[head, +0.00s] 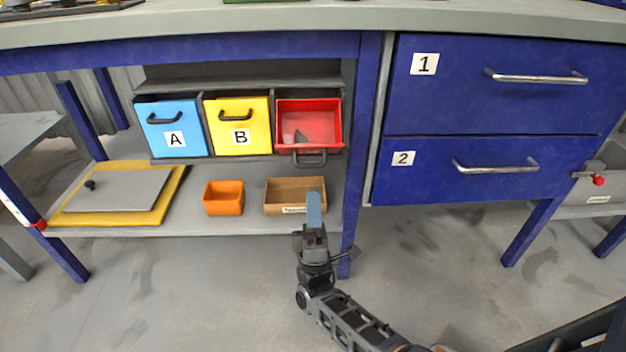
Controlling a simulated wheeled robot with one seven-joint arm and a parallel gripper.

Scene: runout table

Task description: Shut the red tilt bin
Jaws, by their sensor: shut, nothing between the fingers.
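The red tilt bin (318,119) is the right one of a row of three under the worktop. My gripper (314,196) is below the bin, in front of the lower shelf and the cardboard tray. Its blue-grey fingers point up and are shut and empty. It is apart from the bin in the picture; the exact depth gap is hard to judge.
Blue bin A (171,128) and yellow bin B (237,126) are shut. The lower shelf holds an orange box (223,198), a cardboard tray (290,194) and a yellow-edged panel (112,194). A blue table leg (366,110) and blue drawers 1 (480,100) and 2 (470,181) stand to the right.

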